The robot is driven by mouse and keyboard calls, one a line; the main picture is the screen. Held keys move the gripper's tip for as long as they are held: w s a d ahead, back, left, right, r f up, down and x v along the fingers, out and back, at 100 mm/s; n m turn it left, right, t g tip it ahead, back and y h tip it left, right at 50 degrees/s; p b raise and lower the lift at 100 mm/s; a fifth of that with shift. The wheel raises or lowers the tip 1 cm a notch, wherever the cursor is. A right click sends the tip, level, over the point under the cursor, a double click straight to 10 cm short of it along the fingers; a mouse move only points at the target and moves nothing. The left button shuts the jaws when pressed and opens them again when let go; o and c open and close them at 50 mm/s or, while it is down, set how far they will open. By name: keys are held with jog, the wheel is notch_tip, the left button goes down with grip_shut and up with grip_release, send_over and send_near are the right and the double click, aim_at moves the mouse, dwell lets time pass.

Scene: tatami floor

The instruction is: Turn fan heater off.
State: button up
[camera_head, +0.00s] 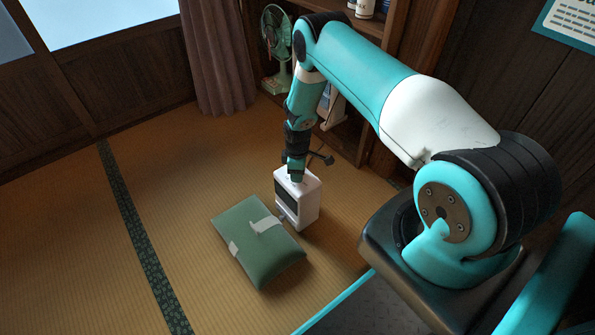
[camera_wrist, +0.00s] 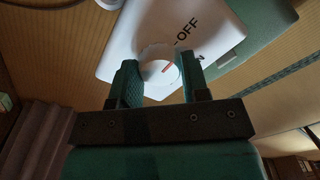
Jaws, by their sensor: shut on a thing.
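The fan heater is a small white box (camera_head: 311,205) with a dark front grille, standing on the tatami. Its white top (camera_wrist: 150,22) fills the upper middle of the wrist view and carries the printed word OFF. A round white knob (camera_wrist: 157,62) with a short red mark is on this top. The red mark points to the right and slightly up in the wrist view; OFF lies up and to the right of the knob. My gripper (camera_head: 297,176) reaches down onto the heater's top. Its fingers (camera_wrist: 159,80) are shut on the knob's sides. Another marking is partly hidden by the right finger.
A green cushion (camera_head: 255,262) with a pale strap lies against the heater's front. A curtain (camera_head: 216,60) hangs at the back. The tatami (camera_head: 60,240) at left is clear.

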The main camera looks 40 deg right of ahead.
dwell(0.3)
jog(key=o, duration=0.9)
jog(key=shift+o, duration=0.2)
notch_tip(320, 180, up, 17)
jog(key=p, duration=0.5)
jog(key=shift+r+p, duration=0.2)
jog(key=shift+p, duration=0.2)
